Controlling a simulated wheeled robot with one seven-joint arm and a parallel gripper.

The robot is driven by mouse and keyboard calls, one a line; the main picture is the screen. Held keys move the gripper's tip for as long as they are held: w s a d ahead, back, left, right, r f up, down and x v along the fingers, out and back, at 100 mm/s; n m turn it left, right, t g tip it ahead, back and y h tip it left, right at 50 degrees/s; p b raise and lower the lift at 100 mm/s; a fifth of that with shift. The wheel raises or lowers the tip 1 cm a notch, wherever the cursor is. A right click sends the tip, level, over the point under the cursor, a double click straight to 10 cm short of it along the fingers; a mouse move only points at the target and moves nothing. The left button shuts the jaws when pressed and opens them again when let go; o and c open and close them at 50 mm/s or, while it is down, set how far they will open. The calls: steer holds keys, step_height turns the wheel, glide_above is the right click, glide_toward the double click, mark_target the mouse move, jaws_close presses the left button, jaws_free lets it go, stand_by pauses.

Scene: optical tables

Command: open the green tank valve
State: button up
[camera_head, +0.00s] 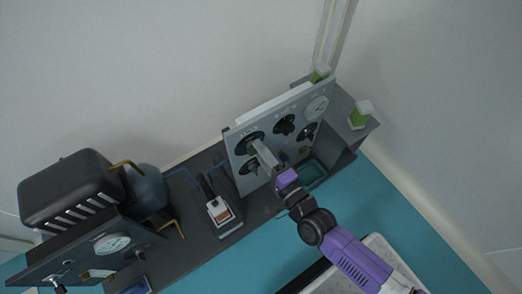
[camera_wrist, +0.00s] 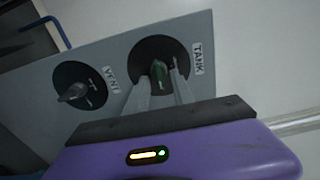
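The green tank valve (camera_wrist: 160,74) is a green handle on a round black dial beside a label reading TANK, on a grey panel (camera_wrist: 113,55). In the wrist view my gripper (camera_wrist: 160,82) has one finger on each side of the green handle, with its tips at the dial. Whether the fingers touch the handle cannot be told. In the head view my gripper (camera_head: 258,148) reaches the upper left dial of the upright panel (camera_head: 290,118), and the fingers mostly cover the valve there.
A VENT knob (camera_wrist: 75,92) sits beside the tank valve. The panel carries other black knobs (camera_head: 285,125) and a gauge (camera_head: 317,107). A soldering-type station (camera_head: 221,212), blue tank (camera_head: 147,190) and black box (camera_head: 72,188) stand left.

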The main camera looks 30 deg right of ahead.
steer(key=shift+s, duration=0.1)
steer(key=s+p, duration=0.1)
steer(key=s, duration=0.6)
steer(key=shift+s+p, duration=0.3)
steer(key=shift+p, duration=0.1)
steer(key=s+a+r+n+g, duration=0.1)
steer(key=s+r+n+g, duration=0.2)
steer(key=s+r+n, duration=1.45)
step_height(320, 180, up, 28)
steer(key=s+p, duration=0.2)
steer(key=p, duration=2.7)
steer(key=shift+n+p, duration=0.35)
